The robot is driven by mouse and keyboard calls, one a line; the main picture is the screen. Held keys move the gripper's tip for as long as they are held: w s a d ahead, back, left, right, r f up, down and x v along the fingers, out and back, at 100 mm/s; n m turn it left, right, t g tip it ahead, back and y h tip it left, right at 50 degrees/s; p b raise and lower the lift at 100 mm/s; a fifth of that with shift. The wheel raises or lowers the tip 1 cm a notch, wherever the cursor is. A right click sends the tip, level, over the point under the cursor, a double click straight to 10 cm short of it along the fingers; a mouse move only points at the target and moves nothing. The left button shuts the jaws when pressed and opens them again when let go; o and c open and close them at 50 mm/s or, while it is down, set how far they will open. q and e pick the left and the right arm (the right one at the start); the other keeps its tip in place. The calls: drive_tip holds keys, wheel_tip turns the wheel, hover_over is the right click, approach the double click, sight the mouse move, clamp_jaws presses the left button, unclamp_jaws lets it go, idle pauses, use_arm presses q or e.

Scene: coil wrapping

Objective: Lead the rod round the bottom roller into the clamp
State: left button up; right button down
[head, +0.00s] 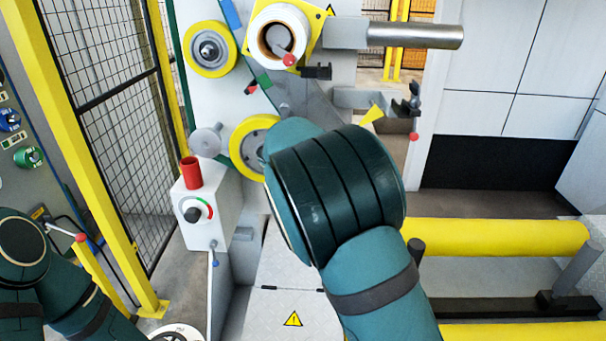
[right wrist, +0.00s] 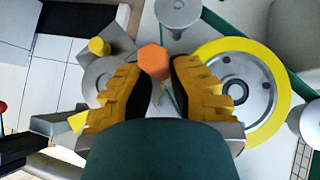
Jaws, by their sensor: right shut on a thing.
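My right gripper (right wrist: 157,88) is shut on an orange six-sided piece, seen end-on, that I take for the rod (right wrist: 154,61). In the head view my right arm hides this gripper and the rod. The bottom roller (head: 246,148), a yellow-rimmed wheel with a metal hub, is partly covered by my right arm. In the right wrist view the bottom roller (right wrist: 277,84) lies just right of the fingers. A dark jaw-like fitting, perhaps the clamp (head: 408,100), sits on a grey bracket at the right. My left gripper is not in view.
Another yellow-rimmed roller (head: 209,50) and a white spool (head: 271,22) sit higher on the machine. A control box (head: 207,212) with a red cylinder (head: 190,172) stands left of the bottom roller. Yellow bars (head: 500,234) run at lower right.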

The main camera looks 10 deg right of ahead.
drive_tip(key=shift+s+d+f, duration=0.25)
drive_tip(key=shift+d+f, duration=0.5)
drive_tip(key=shift+s+d+f, duration=0.2)
drive_tip(key=shift+d+f, duration=0.55)
drive_tip(key=d, duration=0.1)
drive_tip(key=s+d, duration=0.1)
drive_tip(key=d, duration=0.3)
drive_tip(key=shift+s+d, duration=0.1)
drive_tip(key=shift+s, duration=0.15)
drive_tip(key=shift+r, duration=0.1)
idle(0.6)
drive_tip(key=d+r, duration=0.1)
drive_tip(key=r+p, duration=0.1)
drive_tip(key=r, duration=0.1)
drive_tip(key=d+r+p, duration=0.1)
drive_tip(key=shift+s+d+r, duration=0.25)
drive_tip(key=shift+s+d, duration=0.05)
drive_tip(key=shift+s, duration=0.05)
drive_tip(key=shift+a, duration=0.1)
idle(0.6)
idle(0.3)
